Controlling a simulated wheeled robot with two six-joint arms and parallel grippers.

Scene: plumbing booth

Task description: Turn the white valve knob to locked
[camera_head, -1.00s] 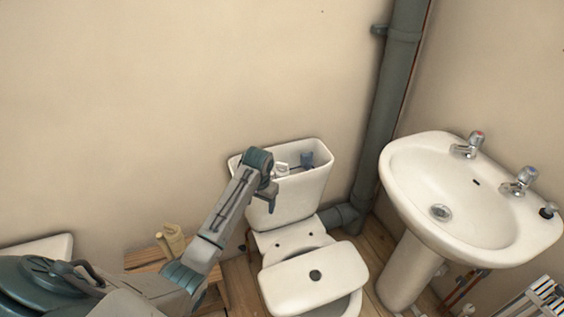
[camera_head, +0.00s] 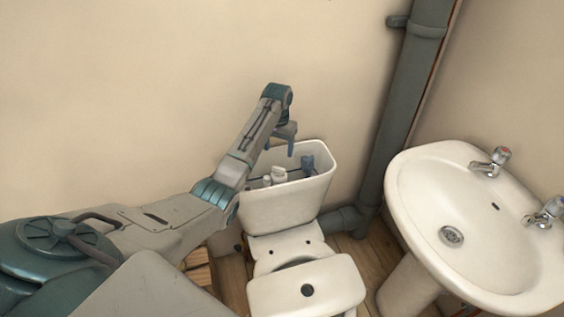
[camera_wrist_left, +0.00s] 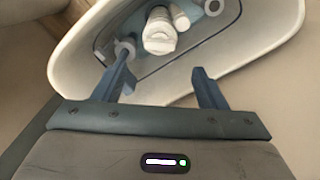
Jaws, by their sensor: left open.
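The open toilet cistern (camera_head: 285,205) stands against the wall, without a lid on top. Inside it are white fittings (camera_head: 278,174), and a blue-grey part (camera_head: 308,164) at its right end. In the left wrist view, a white cylindrical fitting (camera_wrist_left: 160,32) stands in the middle of the cistern, with a small round pale piece (camera_wrist_left: 124,49) to its left. I cannot tell for sure which of these is the valve knob. My left gripper (camera_head: 291,147) is above the cistern opening, pointing down, open and empty. Its fingers (camera_wrist_left: 163,68) frame the cistern rim in the left wrist view.
A cistern lid (camera_head: 307,288) lies on the toilet bowl in front. A grey pipe (camera_head: 400,110) runs up the wall to the right, beside a white sink (camera_head: 470,215) with taps. The wall above the cistern is bare.

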